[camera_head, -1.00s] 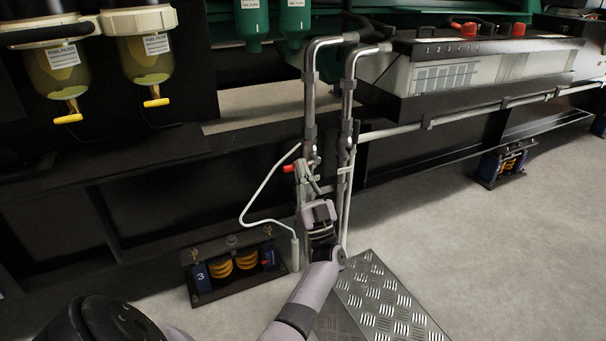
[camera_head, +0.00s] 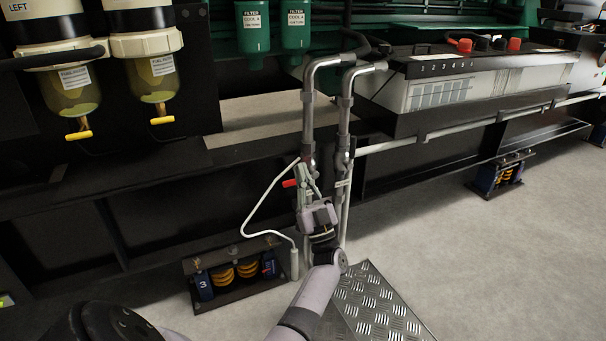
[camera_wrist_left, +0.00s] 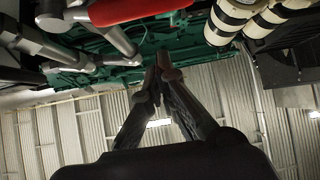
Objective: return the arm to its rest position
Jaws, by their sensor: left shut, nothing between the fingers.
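My left arm (camera_head: 317,290) reaches up from the bottom of the head view. Its gripper (camera_head: 309,178) is in front of the lower part of two grey vertical pipes (camera_head: 310,120), beside a small red handle (camera_head: 289,183). In the left wrist view the two dark fingers of the gripper (camera_wrist_left: 162,70) meet at their tips, with nothing between them. A large red handle (camera_wrist_left: 135,9) and grey pipes (camera_wrist_left: 95,40) are close to the fingers at upper left there. I cannot tell whether the fingertips touch the pipes. My right gripper is not in view.
A white hose (camera_head: 252,215) curves left of the gripper. A spring mount (camera_head: 232,275) sits on the floor at lower left, and a checkered metal plate (camera_head: 375,305) at lower right. Fuel filters (camera_head: 155,80) hang at upper left.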

